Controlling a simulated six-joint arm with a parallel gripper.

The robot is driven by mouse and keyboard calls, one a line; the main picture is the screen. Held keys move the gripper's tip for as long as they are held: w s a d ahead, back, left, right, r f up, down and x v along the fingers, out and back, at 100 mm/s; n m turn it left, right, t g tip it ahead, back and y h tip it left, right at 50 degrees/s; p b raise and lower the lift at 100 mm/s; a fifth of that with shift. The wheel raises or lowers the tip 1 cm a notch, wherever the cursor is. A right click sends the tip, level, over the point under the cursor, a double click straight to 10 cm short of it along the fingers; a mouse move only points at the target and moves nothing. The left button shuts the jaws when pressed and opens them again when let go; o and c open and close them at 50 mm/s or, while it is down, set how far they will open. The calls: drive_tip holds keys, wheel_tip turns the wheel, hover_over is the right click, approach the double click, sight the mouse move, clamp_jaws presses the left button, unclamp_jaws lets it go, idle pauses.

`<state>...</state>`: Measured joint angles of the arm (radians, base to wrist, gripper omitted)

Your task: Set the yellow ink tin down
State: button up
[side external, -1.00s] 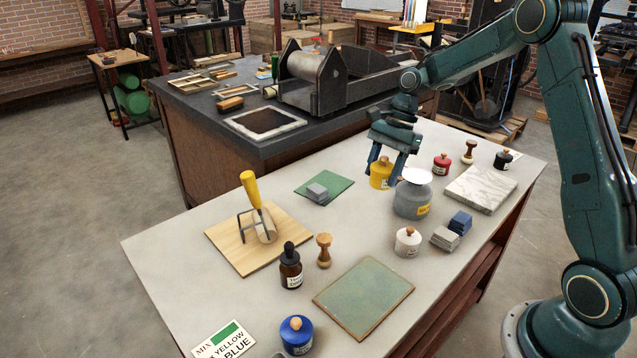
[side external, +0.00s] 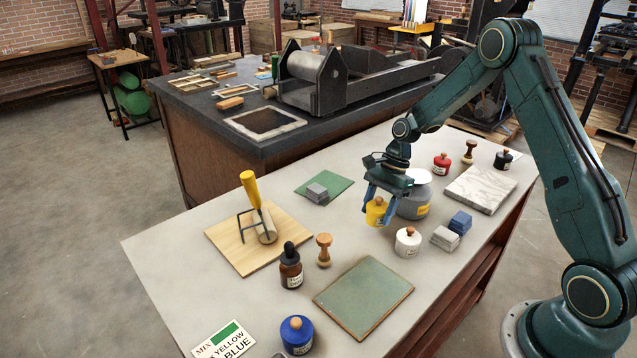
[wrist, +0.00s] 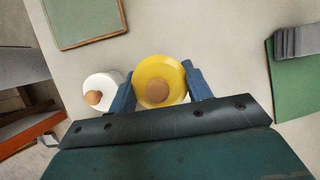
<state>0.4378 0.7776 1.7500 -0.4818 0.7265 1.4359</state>
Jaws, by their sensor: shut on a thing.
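The yellow ink tin (side external: 376,212) has a wooden knob and a pale label. My gripper (side external: 381,208) is shut on it, one finger on each side. In the wrist view the yellow tin (wrist: 160,80) sits between the two fingers (wrist: 161,88), its knob facing the camera. In the side view the tin is in front of and left of the grey canister; whether its base touches the table is hard to tell. The white ink tin (side external: 408,241) stands close by, to the lower right, and it also shows left of my gripper in the wrist view (wrist: 100,92).
A grey canister (side external: 414,205) stands behind my gripper. A green-grey slab (side external: 362,297) lies in front, with a dropper bottle (side external: 291,268) and a wooden stamp (side external: 324,250) to its left. Grey and blue blocks (side external: 446,238) lie right. Bare table lies left of the tin.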

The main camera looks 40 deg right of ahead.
sight(377, 220)
drive_tip(key=shift+f, duration=1.85)
drive_tip(key=shift+f, duration=0.1)
drive_tip(key=o, duration=1.1)
drive_tip(key=shift+o, duration=0.2)
drive_tip(key=v, duration=1.2)
